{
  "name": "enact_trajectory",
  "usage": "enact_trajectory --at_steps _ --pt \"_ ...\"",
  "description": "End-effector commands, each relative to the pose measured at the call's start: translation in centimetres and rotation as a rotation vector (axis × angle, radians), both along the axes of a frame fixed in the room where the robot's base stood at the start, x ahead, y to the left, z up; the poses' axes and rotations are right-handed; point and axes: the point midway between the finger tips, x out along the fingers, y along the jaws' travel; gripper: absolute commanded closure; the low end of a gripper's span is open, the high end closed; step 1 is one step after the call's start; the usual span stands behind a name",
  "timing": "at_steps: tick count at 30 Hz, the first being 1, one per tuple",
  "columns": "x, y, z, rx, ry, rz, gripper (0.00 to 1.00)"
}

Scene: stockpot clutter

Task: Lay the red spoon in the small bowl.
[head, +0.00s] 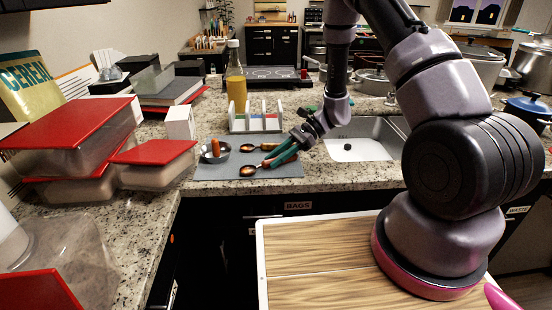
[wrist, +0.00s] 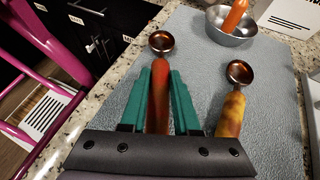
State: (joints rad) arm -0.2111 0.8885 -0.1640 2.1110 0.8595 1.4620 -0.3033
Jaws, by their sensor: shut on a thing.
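The red spoon (wrist: 161,72) has a red-orange handle and a copper-coloured scoop. My gripper (wrist: 158,90) is shut on its handle, one teal finger on each side. In the head view the spoon's scoop (head: 248,171) lies over the front of the grey mat, left of my gripper (head: 277,161); I cannot tell whether it touches the mat. The small bowl (wrist: 226,37) is metal and holds an orange object (wrist: 236,15). In the head view the bowl (head: 212,158) stands at the mat's left, beyond and left of the scoop.
A second spoon (wrist: 231,110) with a mottled yellow-red handle lies beside the red one on the grey mat (head: 218,172). A white rack (head: 240,123) and an oil bottle (head: 235,85) stand behind. Red-lidded boxes (head: 155,152) are left, the sink (head: 360,148) right.

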Motion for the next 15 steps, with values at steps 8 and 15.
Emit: enact_trajectory --at_steps 8,15 --pt "-0.02 0.00 -0.37 0.000 0.001 0.000 0.62" --pt "-0.03 -0.01 -0.34 0.000 0.001 0.000 0.40"
